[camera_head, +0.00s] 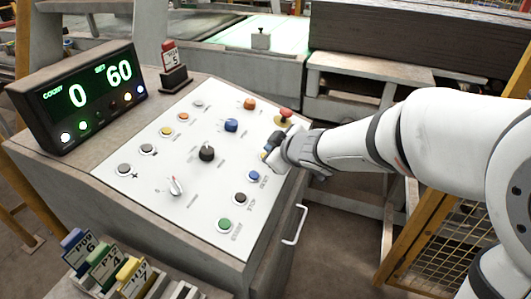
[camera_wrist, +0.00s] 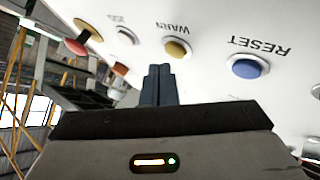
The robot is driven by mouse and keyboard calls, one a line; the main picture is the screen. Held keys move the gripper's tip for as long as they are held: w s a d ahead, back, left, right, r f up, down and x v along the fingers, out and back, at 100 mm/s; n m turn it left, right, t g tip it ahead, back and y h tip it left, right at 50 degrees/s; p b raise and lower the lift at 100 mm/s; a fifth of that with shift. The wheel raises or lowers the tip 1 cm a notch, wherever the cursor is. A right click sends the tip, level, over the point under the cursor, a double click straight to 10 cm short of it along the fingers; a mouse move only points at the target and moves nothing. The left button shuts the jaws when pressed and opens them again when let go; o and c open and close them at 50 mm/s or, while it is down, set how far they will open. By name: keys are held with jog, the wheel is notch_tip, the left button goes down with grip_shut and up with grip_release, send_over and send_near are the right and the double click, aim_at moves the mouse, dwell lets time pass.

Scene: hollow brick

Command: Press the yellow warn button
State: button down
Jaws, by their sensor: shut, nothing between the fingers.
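The yellow warn button (camera_wrist: 177,48) sits on the white panel in the wrist view, with the word WARN printed beside it. My gripper (camera_wrist: 158,70) is shut and empty, its dark fingertips pointing at the panel just left of and below this button in the picture. I see no clear contact, and the exact gap cannot be told. In the head view my gripper (camera_head: 273,144) is over the right edge of the panel and largely hides the warn button's place.
The blue RESET button (camera_wrist: 247,66) is right of the warn button; a white button (camera_wrist: 127,35) and a red mushroom button (camera_wrist: 88,29) are left. The sloped panel (camera_head: 150,205) carries other buttons and knobs. A display (camera_head: 80,97) reads 0 and 60. Cards (camera_head: 105,262) stand at the front.

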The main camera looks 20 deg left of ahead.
jog(key=r+p, duration=0.2)
jog(key=d+r+p, duration=0.1)
jog(key=r+p, duration=0.2)
jog(key=shift+d+p, duration=0.2)
jog(key=shift+p, duration=0.15)
jog(key=shift+f, duration=0.1)
dwell(0.6)
